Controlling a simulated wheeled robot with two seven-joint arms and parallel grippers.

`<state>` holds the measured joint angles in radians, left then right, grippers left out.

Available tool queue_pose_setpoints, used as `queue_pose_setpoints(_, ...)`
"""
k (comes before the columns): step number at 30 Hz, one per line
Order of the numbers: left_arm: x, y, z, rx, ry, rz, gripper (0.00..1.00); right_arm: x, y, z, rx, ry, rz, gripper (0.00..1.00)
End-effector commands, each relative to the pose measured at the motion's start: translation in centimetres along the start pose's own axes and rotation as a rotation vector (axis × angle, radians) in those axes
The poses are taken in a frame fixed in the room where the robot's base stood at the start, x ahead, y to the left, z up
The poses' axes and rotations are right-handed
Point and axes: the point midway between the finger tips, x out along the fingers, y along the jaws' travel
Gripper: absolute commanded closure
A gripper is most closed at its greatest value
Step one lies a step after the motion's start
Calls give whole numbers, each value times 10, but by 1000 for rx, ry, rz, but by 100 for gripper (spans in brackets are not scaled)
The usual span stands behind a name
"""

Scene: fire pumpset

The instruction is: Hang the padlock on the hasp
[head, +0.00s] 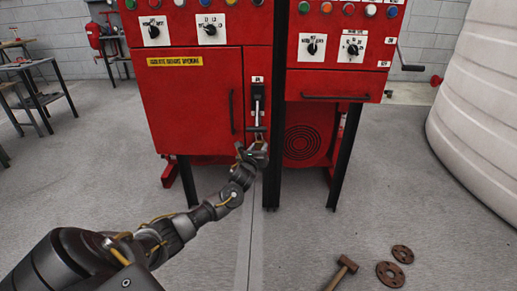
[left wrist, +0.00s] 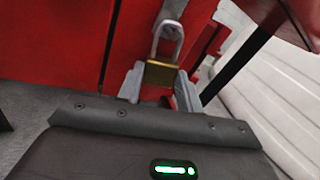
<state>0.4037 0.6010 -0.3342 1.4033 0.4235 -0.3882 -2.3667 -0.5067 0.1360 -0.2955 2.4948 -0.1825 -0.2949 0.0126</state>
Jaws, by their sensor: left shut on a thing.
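In the left wrist view, the padlock (left wrist: 161,74) has a brass-coloured body and a grey shackle that points up, slightly tilted. My left gripper (head: 253,152) is shut on its body, with one finger on each side. In the head view the gripper is at the lower edge of the red cabinet, just below a dark upright latch or lever (head: 257,100) on a narrow panel. The hasp is too small to tell for certain, and whether the shackle touches it cannot be told. My right gripper is out of view.
The red cabinet (head: 190,105) has a door on the left and a dark handle bar (head: 335,97) on the right. Black posts stand beside my gripper. A hammer (head: 342,270) and two rusty discs (head: 390,273) lie on the floor. A white tank (head: 480,100) stands at right.

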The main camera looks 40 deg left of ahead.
Motion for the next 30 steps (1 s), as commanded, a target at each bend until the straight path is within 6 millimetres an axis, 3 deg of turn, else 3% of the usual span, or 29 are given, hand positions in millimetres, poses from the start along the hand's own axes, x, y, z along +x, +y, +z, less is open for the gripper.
queue_pose_setpoints(14, 0, 0, 1, -1, -1, 0, 94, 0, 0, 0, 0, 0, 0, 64)
queue_pose_setpoints(15, 0, 0, 1, -1, -1, 0, 62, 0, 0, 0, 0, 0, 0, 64)
queue_pose_setpoints(20, 0, 0, 0, 0, -1, 0, 41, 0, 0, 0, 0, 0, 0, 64)
queue_pose_setpoints(30, 0, 0, 0, 0, 1, 0, 39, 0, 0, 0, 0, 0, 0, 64)
